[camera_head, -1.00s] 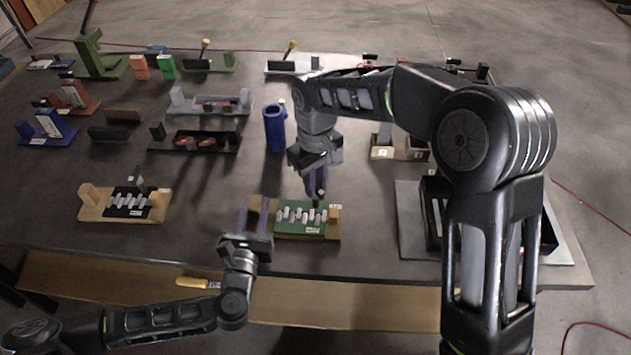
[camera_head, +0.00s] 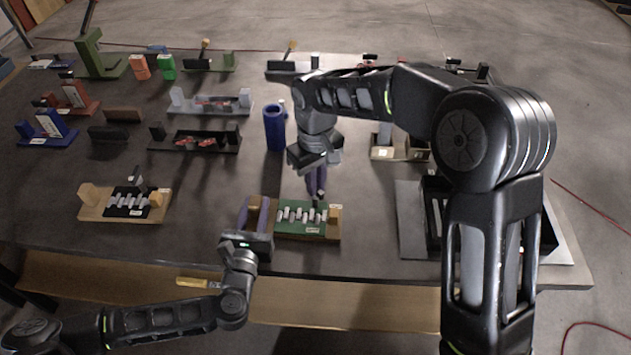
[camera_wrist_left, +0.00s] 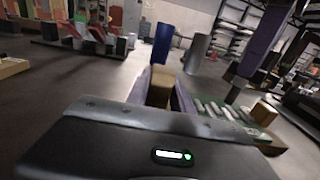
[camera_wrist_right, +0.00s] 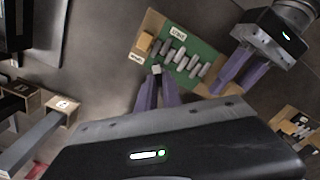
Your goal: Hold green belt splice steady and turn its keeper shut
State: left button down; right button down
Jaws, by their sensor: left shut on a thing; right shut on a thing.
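The green belt splice (camera_head: 301,228) has a row of pale lacing pieces on a wooden base at the table's front. It also shows in the right wrist view (camera_wrist_right: 192,60). My left gripper (camera_head: 256,208) is shut on the wooden block (camera_wrist_left: 160,84) at the base's left end. My right gripper (camera_head: 317,188) points down over the splice's right part. It is shut on the small keeper (camera_wrist_right: 157,70), whose pale tip shows between the fingertips. The fingers hide most of the keeper, and I cannot tell its angle.
A similar black splice (camera_head: 129,202) on a wooden base stands to the left. A blue cylinder (camera_head: 274,128) stands behind the green splice. A black tray (camera_head: 548,235) is at the right. A yellow-handled tool (camera_head: 192,282) lies near the front edge, beside my left arm.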

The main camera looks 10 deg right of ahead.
jog(key=m, duration=0.4)
jog(key=shift+m, duration=2.1)
jog(key=c, duration=1.5)
grip_release()
jog(key=shift+r, duration=0.15)
notch_tip(320, 180, up, 12)
